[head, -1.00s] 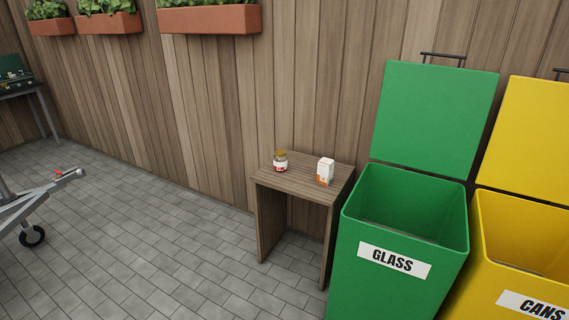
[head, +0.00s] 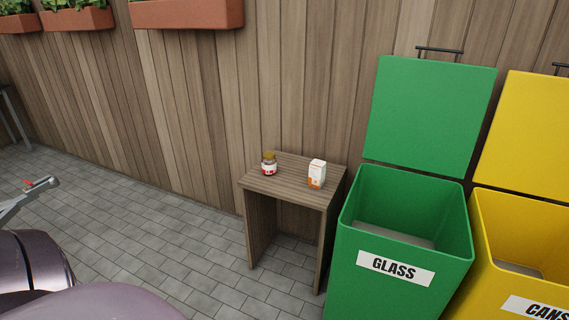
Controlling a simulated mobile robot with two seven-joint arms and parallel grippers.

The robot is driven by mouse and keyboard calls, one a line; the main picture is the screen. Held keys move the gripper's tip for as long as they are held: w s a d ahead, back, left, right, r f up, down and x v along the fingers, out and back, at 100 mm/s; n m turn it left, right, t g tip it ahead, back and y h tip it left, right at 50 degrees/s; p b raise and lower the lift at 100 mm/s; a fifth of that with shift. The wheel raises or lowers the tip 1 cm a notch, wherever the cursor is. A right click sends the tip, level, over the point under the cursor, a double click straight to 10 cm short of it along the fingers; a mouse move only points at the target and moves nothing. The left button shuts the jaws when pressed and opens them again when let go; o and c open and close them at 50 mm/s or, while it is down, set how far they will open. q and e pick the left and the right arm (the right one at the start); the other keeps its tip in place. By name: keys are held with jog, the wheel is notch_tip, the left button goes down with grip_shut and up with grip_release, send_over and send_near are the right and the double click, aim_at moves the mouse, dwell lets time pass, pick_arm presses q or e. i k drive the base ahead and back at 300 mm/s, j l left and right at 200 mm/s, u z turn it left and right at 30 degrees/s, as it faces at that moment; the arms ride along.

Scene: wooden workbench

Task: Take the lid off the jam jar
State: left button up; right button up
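The jam jar (head: 269,168) stands upright on a small wooden table (head: 290,194) against the plank wall. It is a small glass jar with a red and white label, and its gold-coloured lid (head: 269,155) is on top. A dark, rounded part of my own body shows at the lower left, well away from the jar.
A white and orange carton (head: 317,174) stands right of the jar on the same table. An open green GLASS bin (head: 392,225) is close to the table's right side, with an open yellow CANS bin (head: 534,215) beyond it. Paved floor (head: 170,240) is free left of the table.

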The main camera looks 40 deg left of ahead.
aim_at(269, 166)
jog(key=i+j+z, duration=0.2)
jog(key=j, duration=0.65)
jog(key=j+z, duration=0.2)
jog(key=j, duration=0.65)
jog(key=j+z, duration=0.15)
jog(key=j, duration=2.45)
jog(key=k, duration=0.05)
